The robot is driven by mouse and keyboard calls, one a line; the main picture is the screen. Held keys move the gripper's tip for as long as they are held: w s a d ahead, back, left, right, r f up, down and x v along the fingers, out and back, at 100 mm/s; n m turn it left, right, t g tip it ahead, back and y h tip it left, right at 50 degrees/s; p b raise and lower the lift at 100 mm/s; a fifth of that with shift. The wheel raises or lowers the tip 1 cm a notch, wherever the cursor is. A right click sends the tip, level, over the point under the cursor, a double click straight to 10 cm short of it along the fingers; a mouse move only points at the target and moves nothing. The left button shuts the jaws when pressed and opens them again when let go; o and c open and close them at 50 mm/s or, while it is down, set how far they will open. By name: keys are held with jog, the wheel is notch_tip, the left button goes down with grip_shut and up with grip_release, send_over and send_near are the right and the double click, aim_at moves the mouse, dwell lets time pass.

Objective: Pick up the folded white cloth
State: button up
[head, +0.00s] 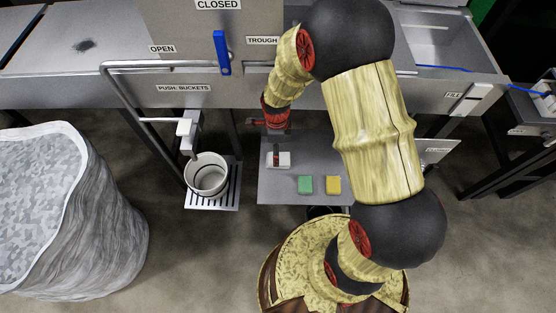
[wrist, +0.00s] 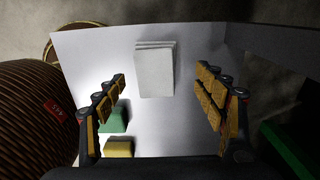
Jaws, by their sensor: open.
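The folded white cloth (wrist: 154,72) lies flat on a grey metal shelf, its layered edge showing at the far end in the wrist view. In the head view the cloth (head: 285,160) is small and partly covered by a dark part of my gripper. My gripper (wrist: 161,78) is open and empty, with one padded finger on each side of the cloth in the picture. I cannot tell its exact height above the cloth.
A green block (head: 305,185) and a yellow block (head: 333,185) sit on the shelf (head: 285,191) near the cloth. A metal bucket (head: 206,176) stands on a slotted stand to the left. A counter with a trough (head: 262,88) overhangs behind.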

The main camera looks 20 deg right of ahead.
jog(key=f, duration=0.1)
jog(key=f+b, duration=0.1)
jog(key=f, duration=0.1)
jog(key=f+b, duration=0.1)
jog(key=shift+s+a+f, duration=0.1)
jog(key=shift+s+f, duration=0.2)
jog(key=shift+f, duration=0.05)
jog(key=shift+r, duration=0.1)
jog(key=shift+c, duration=0.8)
jog(key=c, duration=1)
jog(key=shift+o, duration=0.2)
